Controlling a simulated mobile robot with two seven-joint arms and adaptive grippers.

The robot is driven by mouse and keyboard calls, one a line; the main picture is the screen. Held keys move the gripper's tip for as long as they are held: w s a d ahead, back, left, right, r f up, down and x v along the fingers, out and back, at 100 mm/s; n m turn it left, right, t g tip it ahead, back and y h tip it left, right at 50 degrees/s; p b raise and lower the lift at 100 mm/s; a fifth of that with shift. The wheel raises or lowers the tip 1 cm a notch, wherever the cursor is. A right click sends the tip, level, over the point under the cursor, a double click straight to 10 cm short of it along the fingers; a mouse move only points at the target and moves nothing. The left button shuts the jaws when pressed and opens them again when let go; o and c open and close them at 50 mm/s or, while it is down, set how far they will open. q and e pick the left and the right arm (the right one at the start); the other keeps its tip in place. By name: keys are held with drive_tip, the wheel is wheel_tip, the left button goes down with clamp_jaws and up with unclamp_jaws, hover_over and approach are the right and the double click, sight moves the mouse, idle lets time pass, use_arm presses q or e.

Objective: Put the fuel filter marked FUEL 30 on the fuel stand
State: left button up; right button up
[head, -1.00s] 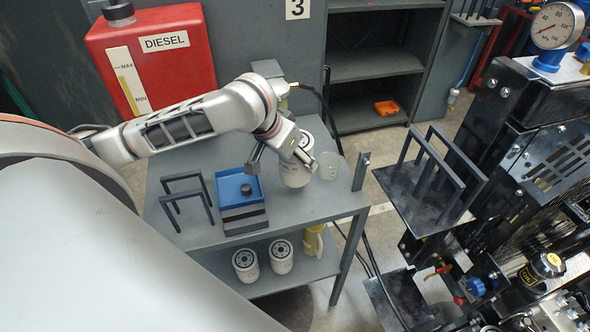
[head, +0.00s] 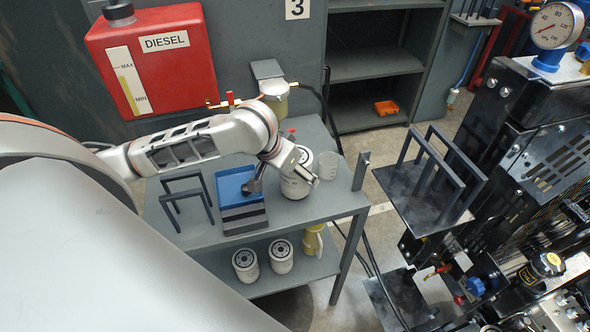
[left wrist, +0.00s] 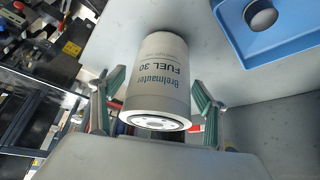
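The white fuel filter marked FUEL 30 (left wrist: 158,78) stands between the fingers of my left gripper (left wrist: 157,98) in the left wrist view, its holed end toward the camera. The fingers are spread, with a gap on the right side. In the head view the filter (head: 296,182) is upright on the grey table (head: 325,202), partly hidden by my left gripper (head: 285,180). No stand shows a readable fuel label. A black bracketed stand (head: 420,205) is beside the engine. My right gripper is not in view.
A blue tray (head: 230,185) with a dark round part is left of the filter. A clear beaker (head: 329,165) and dark post (head: 361,170) stand to its right. Black brackets (head: 172,207) are on the left. Two other filters (head: 245,265) sit on the lower shelf.

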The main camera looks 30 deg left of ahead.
use_arm(q)
drive_tip(key=shift+r, duration=0.1)
drive_tip(key=shift+s+r, duration=0.1)
drive_tip(key=shift+r, duration=0.2)
drive_tip(key=v, duration=1.1)
drive_tip(key=shift+s+r, duration=0.15)
drive_tip(key=shift+r, duration=0.05)
